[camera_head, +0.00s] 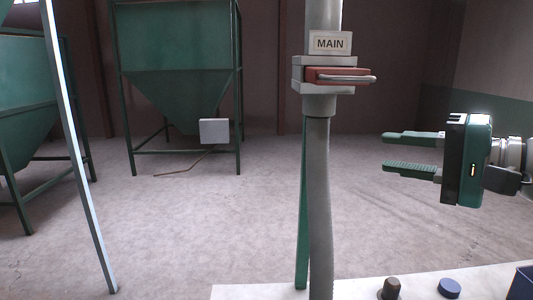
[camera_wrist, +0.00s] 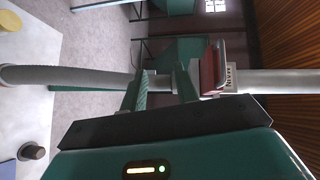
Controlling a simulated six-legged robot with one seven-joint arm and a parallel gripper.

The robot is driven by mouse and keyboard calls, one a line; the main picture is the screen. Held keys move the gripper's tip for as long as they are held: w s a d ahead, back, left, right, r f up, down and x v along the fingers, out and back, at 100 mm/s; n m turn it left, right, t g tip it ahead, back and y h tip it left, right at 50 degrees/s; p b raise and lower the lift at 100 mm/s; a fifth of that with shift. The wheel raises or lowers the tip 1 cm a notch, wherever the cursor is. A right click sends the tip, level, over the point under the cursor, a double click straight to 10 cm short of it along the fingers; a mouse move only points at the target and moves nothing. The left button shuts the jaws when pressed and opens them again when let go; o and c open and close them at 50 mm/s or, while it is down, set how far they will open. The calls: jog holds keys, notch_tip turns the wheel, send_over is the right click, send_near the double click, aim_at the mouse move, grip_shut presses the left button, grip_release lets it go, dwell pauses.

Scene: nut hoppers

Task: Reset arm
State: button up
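My gripper (camera_head: 386,153) is at the right of the head view, its green fingers pointing left, open and empty. It appears to the right of and lower than the red switch handle (camera_head: 325,76), with a visible gap between them. The handle lies horizontally in a grey housing on a vertical post, under a "MAIN" label (camera_head: 330,43). In the wrist view the fingers (camera_wrist: 160,88) are apart with nothing between them. The red handle (camera_wrist: 212,68) shows beyond them, beside the right finger, with the label (camera_wrist: 230,78) sideways; the depth between is hard to tell.
A grey conduit (camera_head: 318,190) runs down from the switch. Green hoppers (camera_head: 175,95) stand at the back left. Open floor lies between.

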jog(key=s+a+f+n+g+h, duration=0.2)
jog(key=f+h, duration=0.2)
jog(key=f, duration=0.6)
jog(key=s+a+f+n+g+h, duration=0.1)
jog(key=s+f+n+g+h, duration=0.1)
jog(key=f, duration=0.8)
jog(key=s+a+f+n+g+h, duration=0.2)
jog(key=f+h, duration=0.4)
jog(key=f, duration=0.5)
jog(key=shift+s+a+n, duration=0.35)
jog(key=shift+s+n, duration=0.25)
jog(key=shift+s, duration=0.3)
